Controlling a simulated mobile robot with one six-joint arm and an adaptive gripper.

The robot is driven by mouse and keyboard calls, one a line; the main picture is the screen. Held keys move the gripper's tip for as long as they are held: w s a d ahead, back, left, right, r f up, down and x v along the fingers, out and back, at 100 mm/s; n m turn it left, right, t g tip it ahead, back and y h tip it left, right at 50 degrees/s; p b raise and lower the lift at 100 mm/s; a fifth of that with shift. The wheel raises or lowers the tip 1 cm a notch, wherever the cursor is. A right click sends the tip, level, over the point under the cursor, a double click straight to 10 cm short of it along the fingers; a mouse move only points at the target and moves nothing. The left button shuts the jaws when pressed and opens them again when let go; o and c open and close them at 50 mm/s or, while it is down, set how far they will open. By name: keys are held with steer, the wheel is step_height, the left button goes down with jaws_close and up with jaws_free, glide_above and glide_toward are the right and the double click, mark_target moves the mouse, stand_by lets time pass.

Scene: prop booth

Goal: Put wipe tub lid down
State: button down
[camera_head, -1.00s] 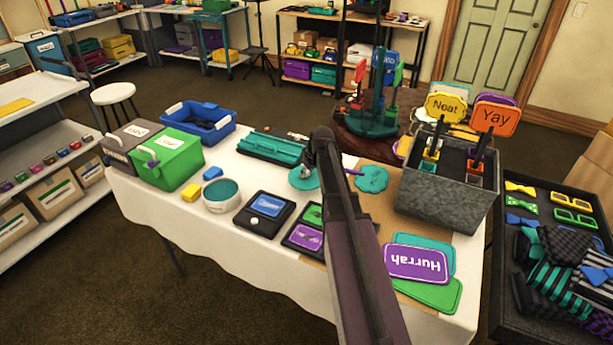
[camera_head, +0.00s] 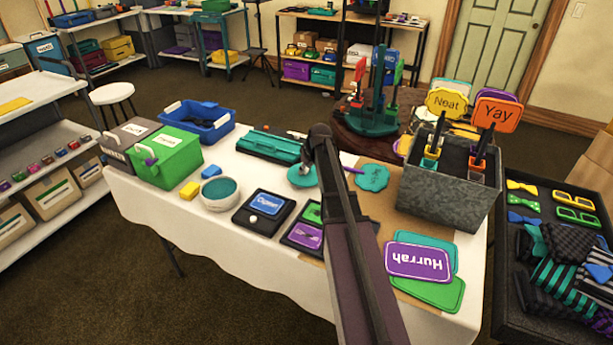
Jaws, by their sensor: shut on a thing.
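The wipe tub lid looks to be the round teal disc (camera_head: 298,181) at the end of my arm, over the middle of the white table. My gripper (camera_head: 308,163) is shut on it. My dark arm covers the disc's right part and most of the fingers. I cannot tell whether the disc touches the table or hangs just above it. A round white tub with a teal top surface (camera_head: 219,193), perhaps the wipe tub, stands to the left, apart from the disc.
A teal tray (camera_head: 268,147) lies behind the disc, and a teal scalloped plaque (camera_head: 372,177) lies to its right. Dark framed panels (camera_head: 264,212) lie in front. A grey prop box (camera_head: 445,190) stands at right, green and blue bins (camera_head: 167,160) at left. Bare cloth (camera_head: 225,163) shows between.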

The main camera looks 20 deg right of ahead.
steer(key=shift+f+b, duration=0.65)
steer(key=shift+f, duration=0.3)
steer(key=shift+f, duration=0.15)
steer(key=shift+c, duration=2.3)
jaws_free()
steer(key=shift+r, duration=0.25)
steer(key=p+v, duration=1.1)
steer(key=v, duration=0.1)
steer(key=shift+a, duration=0.1)
